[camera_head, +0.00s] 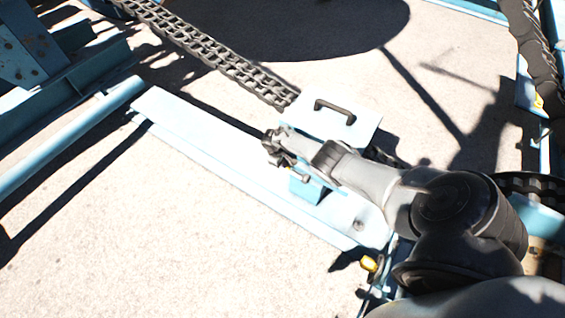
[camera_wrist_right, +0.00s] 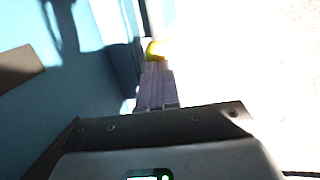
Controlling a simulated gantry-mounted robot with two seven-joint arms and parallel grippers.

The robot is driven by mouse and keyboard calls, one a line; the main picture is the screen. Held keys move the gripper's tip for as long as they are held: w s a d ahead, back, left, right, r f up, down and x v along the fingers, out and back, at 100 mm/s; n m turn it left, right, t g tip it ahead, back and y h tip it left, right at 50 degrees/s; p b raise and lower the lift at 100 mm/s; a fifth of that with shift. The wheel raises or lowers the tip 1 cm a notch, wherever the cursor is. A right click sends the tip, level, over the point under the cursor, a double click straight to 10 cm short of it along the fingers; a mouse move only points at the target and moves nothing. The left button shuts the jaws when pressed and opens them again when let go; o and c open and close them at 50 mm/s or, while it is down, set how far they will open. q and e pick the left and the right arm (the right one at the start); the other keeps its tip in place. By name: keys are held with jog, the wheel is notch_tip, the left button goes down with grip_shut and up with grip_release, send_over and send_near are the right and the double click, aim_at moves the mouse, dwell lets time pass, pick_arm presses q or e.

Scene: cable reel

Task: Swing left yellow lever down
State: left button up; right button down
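In the right wrist view a small yellow lever end (camera_wrist_right: 154,50) shows just beyond my right gripper's fingertips, beside a blue surface. The right gripper's fingers (camera_wrist_right: 156,82) lie side by side with no clear gap. I cannot tell if they touch the yellow end. In the head view my right gripper (camera_head: 298,176) is at the front of a blue box (camera_head: 345,108) with a dark handle; the gripper and arm hide much of this side. Another yellow piece (camera_head: 369,263) shows at the near end of the blue beam, beside my arm. My left gripper is not in view.
A dark chain (camera_head: 215,55) runs from the upper left to the box. A long pale blue beam (camera_head: 215,140) lies under the box. Blue pipework (camera_head: 65,140) stands at the left. Another chain (camera_head: 530,50) hangs at the upper right. Sunlit ground at lower left is clear.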

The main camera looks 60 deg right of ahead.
jog(key=w+p+v, duration=0.1)
jog(key=p+v, duration=0.9)
jog(key=v, duration=0.4)
jog(key=shift+d+p, duration=0.2)
jog(key=shift+p, duration=0.1)
jog(key=shift+w+f, duration=0.1)
